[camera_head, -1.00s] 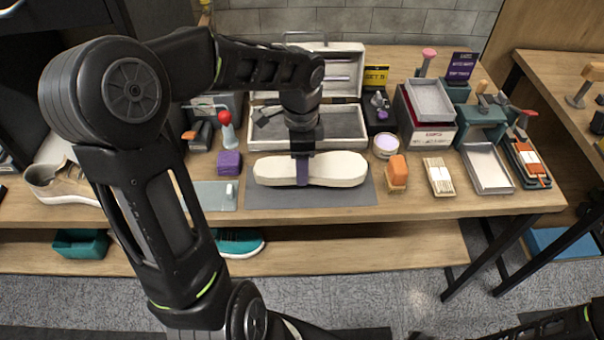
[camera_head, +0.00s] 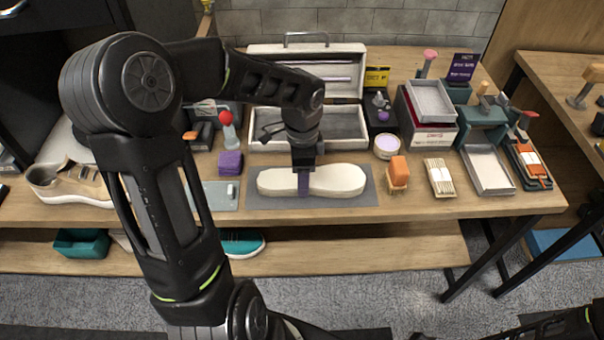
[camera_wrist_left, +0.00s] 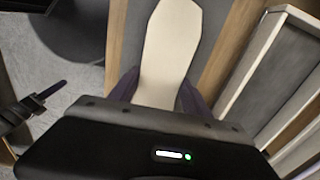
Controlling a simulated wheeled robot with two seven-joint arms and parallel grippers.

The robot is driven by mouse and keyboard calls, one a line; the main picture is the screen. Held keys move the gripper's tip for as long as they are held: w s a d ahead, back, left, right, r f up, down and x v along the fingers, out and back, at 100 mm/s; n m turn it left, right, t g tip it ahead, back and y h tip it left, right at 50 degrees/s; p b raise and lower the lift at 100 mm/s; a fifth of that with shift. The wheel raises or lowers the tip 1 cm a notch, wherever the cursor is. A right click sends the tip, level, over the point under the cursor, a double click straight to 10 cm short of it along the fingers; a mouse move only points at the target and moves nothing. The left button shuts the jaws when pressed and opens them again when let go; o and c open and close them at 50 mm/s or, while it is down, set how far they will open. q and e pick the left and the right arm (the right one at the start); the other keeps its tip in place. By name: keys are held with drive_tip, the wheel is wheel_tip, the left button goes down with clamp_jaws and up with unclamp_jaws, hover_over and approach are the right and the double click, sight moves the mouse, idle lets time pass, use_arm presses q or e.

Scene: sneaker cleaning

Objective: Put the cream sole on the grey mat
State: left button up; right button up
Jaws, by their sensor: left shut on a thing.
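The cream sole (camera_head: 338,180) lies lengthwise left to right over the grey mat (camera_head: 262,202) in the head view. My left gripper (camera_head: 304,184) comes down from above and is shut across the middle of the sole, with its purple fingers on either side. In the left wrist view the sole (camera_wrist_left: 170,45) runs away between the two purple fingers, with the grey mat (camera_wrist_left: 213,62) around it. I cannot tell whether the underside touches the mat.
An open cream case (camera_head: 345,128) stands right behind the mat. A purple block (camera_head: 230,163) is to the left, an orange-topped brush (camera_head: 398,172) and a round tin (camera_head: 386,146) to the right. A beige sneaker (camera_head: 65,185) sits at the far left. The table's front edge is close.

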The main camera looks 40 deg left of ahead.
use_arm(q)
drive_tip(key=o, duration=1.5)
drive_tip(key=shift+f, duration=0.1)
wheel_tip(320, 180, up, 12)
drive_tip(key=shift+r, duration=0.2)
